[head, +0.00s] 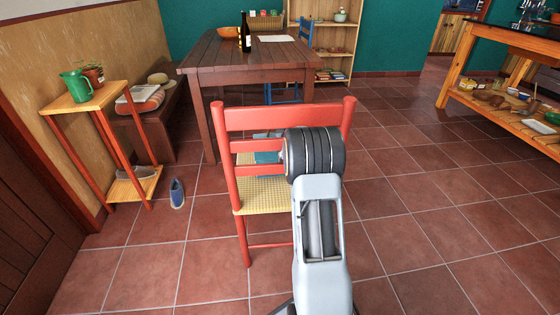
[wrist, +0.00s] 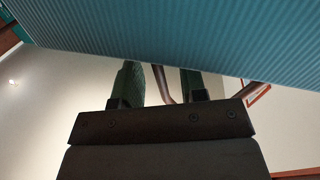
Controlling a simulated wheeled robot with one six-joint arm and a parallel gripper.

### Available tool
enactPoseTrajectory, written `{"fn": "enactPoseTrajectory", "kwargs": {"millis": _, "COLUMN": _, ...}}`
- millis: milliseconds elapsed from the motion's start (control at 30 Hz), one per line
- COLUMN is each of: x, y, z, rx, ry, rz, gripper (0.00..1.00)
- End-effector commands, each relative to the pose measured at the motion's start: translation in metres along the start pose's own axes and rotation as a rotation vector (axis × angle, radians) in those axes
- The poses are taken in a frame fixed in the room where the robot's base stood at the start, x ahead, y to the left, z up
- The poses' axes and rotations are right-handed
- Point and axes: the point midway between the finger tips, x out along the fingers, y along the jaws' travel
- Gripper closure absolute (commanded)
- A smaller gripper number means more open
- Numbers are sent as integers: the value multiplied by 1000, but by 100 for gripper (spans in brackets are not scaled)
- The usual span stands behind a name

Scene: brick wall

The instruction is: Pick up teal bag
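The teal bag (head: 267,155) sits on the woven seat of the red chair (head: 283,117), partly hidden by the chair's back slats and my arm. In the wrist view, the bag's ribbed teal side (wrist: 200,35) fills the top and covers the ends of my gripper's fingers. My gripper (wrist: 163,82) shows two dark green fingers standing apart, so it is open. A thin brown curved strip (wrist: 162,84), seemingly a bag handle, passes between the fingers. I cannot tell whether it touches them. In the head view, my arm hides the gripper.
A wooden table (head: 225,53) with a dark bottle (head: 245,32) and an orange bowl (head: 228,33) stands behind the chair. A small stand (head: 96,98) and a shoe (head: 177,193) are at left. A workbench (head: 490,104) is at right. Tiled floor lies clear right of the chair.

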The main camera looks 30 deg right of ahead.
Motion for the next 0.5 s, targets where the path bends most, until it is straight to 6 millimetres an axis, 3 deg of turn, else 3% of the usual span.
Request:
{"fn": "enactPoseTrajectory", "kwargs": {"millis": 333, "x": 5, "y": 0, "z": 0, "rx": 0, "ry": 0, "rz": 0, "gripper": 62}}
{"fn": "enactPoseTrajectory", "kwargs": {"millis": 500, "x": 5, "y": 0, "z": 0, "rx": 0, "ry": 0, "rz": 0, "gripper": 78}}
